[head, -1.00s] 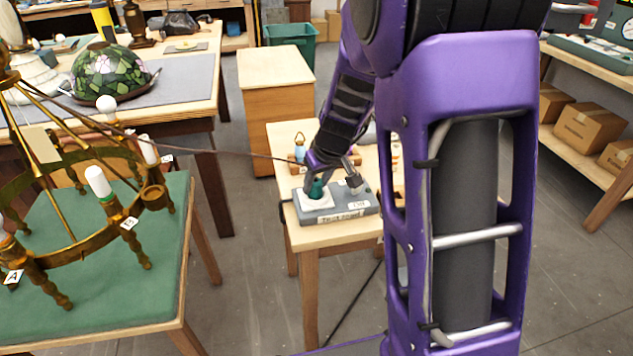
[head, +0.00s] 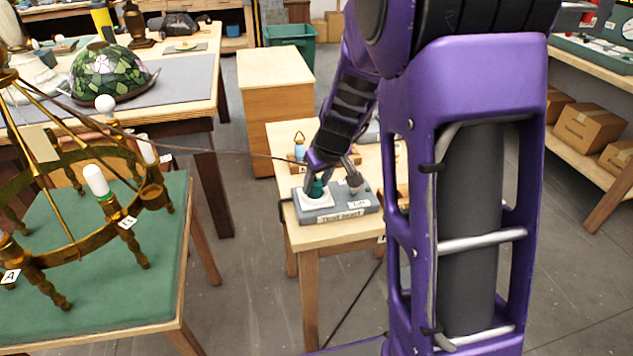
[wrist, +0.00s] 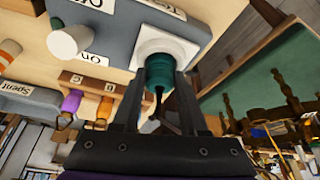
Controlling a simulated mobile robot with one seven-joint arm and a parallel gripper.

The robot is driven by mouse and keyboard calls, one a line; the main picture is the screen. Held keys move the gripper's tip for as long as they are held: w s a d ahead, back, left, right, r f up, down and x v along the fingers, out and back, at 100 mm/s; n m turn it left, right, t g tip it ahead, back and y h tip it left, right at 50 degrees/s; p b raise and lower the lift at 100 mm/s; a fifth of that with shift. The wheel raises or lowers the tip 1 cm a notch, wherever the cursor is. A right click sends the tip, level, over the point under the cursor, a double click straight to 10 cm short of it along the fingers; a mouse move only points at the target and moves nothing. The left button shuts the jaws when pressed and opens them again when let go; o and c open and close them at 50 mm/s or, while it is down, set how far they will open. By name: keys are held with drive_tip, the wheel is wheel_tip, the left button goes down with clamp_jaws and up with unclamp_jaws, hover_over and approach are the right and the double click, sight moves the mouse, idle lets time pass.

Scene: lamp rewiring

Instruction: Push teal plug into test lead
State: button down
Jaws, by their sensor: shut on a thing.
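The teal plug (head: 317,188) is between the fingers of my gripper (head: 318,182), upright over the white socket (head: 314,200) of the grey test lead box (head: 338,214). In the wrist view the teal plug (wrist: 168,58) sits between both fingers of my gripper (wrist: 158,85), its end against the white socket (wrist: 168,42). How deep it goes into the socket cannot be told. A dark cord (head: 235,152) runs from the plug to the left, toward the brass chandelier (head: 75,180).
The box stands on a small wooden table (head: 278,150) and has a switch knob (head: 354,180) right of the socket. A wooden rack with several coloured parts (wrist: 88,92) lies behind it. The chandelier stands on a green-topped table (head: 120,290) at left.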

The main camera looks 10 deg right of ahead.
drive_tip(key=shift+c, duration=1.8)
unclamp_jaws()
drive_tip(key=shift+r, duration=0.1)
